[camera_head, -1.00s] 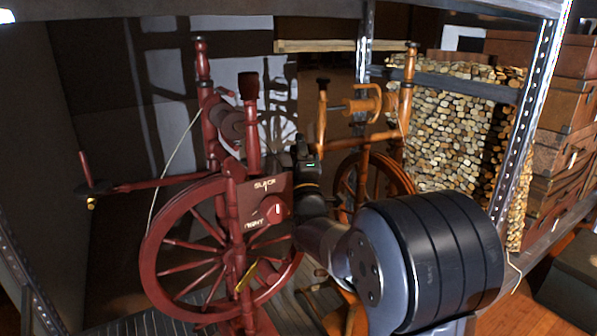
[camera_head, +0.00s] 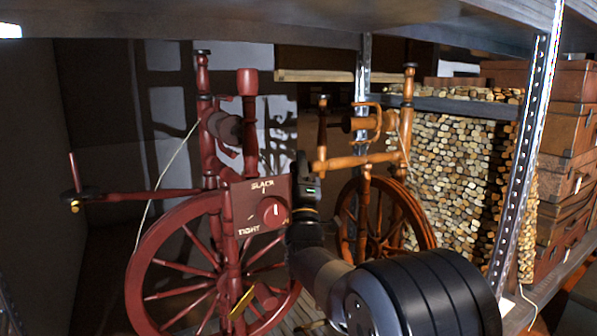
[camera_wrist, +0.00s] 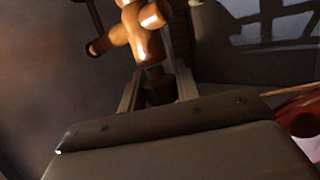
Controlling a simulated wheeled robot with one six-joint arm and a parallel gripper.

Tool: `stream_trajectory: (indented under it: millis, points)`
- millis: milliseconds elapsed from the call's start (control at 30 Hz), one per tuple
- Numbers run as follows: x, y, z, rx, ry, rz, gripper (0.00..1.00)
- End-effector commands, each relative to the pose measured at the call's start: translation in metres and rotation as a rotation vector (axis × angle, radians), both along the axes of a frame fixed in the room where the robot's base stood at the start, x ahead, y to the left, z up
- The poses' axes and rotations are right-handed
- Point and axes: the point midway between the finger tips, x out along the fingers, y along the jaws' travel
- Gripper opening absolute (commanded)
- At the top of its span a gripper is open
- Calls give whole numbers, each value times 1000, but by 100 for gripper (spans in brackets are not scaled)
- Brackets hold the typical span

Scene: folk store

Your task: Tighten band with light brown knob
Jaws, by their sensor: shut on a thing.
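The light brown spinning wheel (camera_head: 372,215) stands right of the middle in the head view, with a turned wooden beam (camera_head: 350,162) above its wheel. My gripper (camera_head: 303,168) is at the left end of this beam. In the wrist view, turned orange-brown wood (camera_wrist: 146,30) runs down to a dark-looking knob end (camera_wrist: 158,88) between my two fingers. My gripper is shut on this knob. The knob itself is hidden behind my gripper in the head view, and its turn angle cannot be told. The drive band is not clear.
A red spinning wheel (camera_head: 180,262) stands close on the left. Its panel (camera_head: 248,208) reads SLACK and TIGHT and carries a red knob (camera_head: 270,211). Stacked logs (camera_head: 460,150), a metal shelf post (camera_head: 520,170) and brown boxes (camera_head: 568,110) fill the right. A shelf (camera_head: 300,20) hangs overhead.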

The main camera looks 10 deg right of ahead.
Motion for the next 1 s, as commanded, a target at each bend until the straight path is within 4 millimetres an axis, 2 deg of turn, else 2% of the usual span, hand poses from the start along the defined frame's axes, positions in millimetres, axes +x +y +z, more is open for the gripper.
stream_trajectory:
  millis: [200, 233, 500, 767, 1000]
  points:
    - [0, 0, 1, 1, 0, 1, 8]
    - [0, 0, 1, 1, 0, 1, 32]
    - [0, 0, 0, 0, 0, 0, 53]
    - [-1, 0, 0, 0, 1, 0, 53]
    - [-18, 3, -15, 0, 3, 1, 53]
